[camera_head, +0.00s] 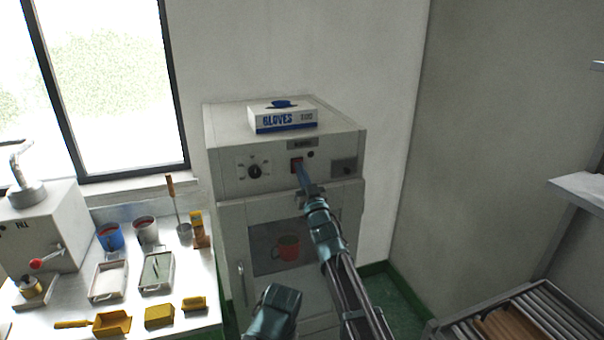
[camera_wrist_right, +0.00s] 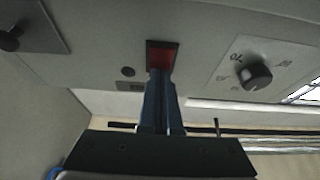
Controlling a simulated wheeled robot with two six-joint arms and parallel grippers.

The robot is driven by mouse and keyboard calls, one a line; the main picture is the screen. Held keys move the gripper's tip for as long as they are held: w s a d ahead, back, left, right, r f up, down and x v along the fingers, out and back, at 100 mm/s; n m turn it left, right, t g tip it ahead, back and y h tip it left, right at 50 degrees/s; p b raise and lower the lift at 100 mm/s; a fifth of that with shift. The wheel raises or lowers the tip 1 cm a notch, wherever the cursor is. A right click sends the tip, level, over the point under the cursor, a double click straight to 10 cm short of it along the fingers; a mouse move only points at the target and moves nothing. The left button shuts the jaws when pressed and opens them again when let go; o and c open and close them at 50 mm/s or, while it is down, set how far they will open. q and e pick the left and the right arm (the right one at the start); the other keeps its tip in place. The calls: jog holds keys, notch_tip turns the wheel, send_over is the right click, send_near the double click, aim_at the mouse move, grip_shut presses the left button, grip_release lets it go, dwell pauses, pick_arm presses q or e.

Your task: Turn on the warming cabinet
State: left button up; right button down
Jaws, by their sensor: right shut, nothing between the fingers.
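The warming cabinet (camera_head: 228,180) stands against the wall in the head view, a grey box with a windowed door. Its upper panel carries a black dial (camera_head: 254,171) and a red switch (camera_head: 296,164). My right gripper (camera_head: 301,170) is shut and empty, with its fingertips at the red switch. In the right wrist view, the shut fingers (camera_wrist_right: 160,76) reach the lower edge of the red switch (camera_wrist_right: 162,55); I cannot tell whether they press it. The dial (camera_wrist_right: 256,77) shows to the right there. My left gripper is not clearly in view.
A glove box (camera_head: 283,119) lies on top of the cabinet. A red mug (camera_head: 287,248) shows behind the door window, and the door handle (camera_head: 241,283) is at its left. A white bench (camera_head: 200,265) with tools and trays stands left; a slatted rack (camera_head: 520,315) is at lower right.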

pick_arm(q)
jog(key=shift+r+p, duration=0.75)
jog(key=shift+p, duration=0.05)
pick_arm(e)
jog(key=shift+w+a+r, duration=0.15)
pick_arm(q)
jog(key=shift+s+d+f+b, duration=0.1)
jog(key=shift+d+f+b, duration=0.25)
jog(key=shift+d, duration=0.15)
pick_arm(e)
jog(key=s+d, duration=0.4)
jog(key=s, duration=0.9)
jog(key=shift+s+d+f, duration=0.2)
jog(key=shift+f, duration=0.15)
